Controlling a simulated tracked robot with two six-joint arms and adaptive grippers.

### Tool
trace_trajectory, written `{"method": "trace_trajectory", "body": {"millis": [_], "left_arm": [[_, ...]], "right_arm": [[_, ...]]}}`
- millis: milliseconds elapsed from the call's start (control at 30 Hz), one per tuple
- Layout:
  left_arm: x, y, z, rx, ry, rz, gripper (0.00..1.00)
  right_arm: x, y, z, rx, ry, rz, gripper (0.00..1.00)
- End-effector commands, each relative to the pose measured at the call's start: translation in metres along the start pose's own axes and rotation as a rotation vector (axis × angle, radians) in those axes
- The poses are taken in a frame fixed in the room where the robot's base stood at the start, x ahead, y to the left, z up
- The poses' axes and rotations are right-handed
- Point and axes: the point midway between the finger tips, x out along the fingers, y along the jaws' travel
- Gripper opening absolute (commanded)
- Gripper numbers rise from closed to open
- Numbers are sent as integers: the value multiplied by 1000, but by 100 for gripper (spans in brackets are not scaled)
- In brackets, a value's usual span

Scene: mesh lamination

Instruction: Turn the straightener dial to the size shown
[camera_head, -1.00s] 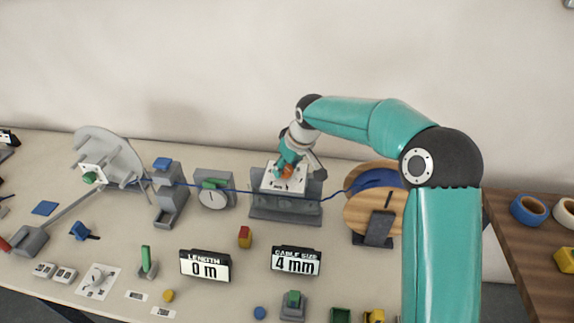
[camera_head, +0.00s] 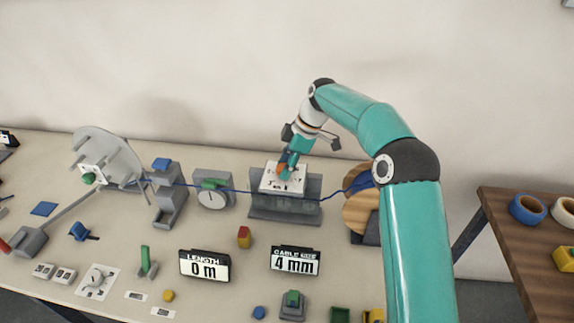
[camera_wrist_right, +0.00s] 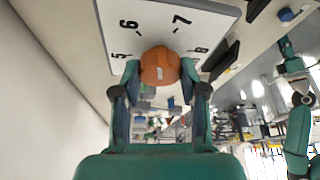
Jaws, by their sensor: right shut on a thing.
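The straightener (camera_head: 312,206) is a grey block at the back middle of the bench, with a white dial plate (camera_head: 297,184) on top. In the right wrist view the plate (camera_wrist_right: 205,22) shows the numbers 5, 6, 7 and 8. The orange dial (camera_wrist_right: 160,66) sits between my right gripper's fingers. My right gripper (camera_head: 285,170) is shut on the dial from above, and the fingers hide part of it. The size sign (camera_head: 295,262) reads 4 mm. The dial's pointer setting cannot be read clearly.
A blue cable (camera_head: 240,191) runs across the bench through the straightener to a wooden spool (camera_head: 358,214) at right. A length sign (camera_head: 204,266) reads 0 m. A wooden side table (camera_head: 510,250) is at far right.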

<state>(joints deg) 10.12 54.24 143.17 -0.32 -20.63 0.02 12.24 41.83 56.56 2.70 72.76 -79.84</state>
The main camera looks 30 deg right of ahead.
Motion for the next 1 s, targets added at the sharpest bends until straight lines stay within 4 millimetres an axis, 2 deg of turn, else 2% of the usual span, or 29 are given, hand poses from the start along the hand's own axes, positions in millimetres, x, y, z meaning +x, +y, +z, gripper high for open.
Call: {"method": "trace_trajectory", "body": {"millis": [200, 500, 1000], "left_arm": [[0, 0, 0, 0, 0, 0, 40], [0, 0, 0, 0, 0, 0, 40], [0, 0, 0, 0, 0, 0, 40]], "right_arm": [[1, 2, 0, -176, -1, -73, 8], [1, 2, 0, -338, -2, -141, 8], [1, 1, 0, -398, -3, -168, 8]]}}
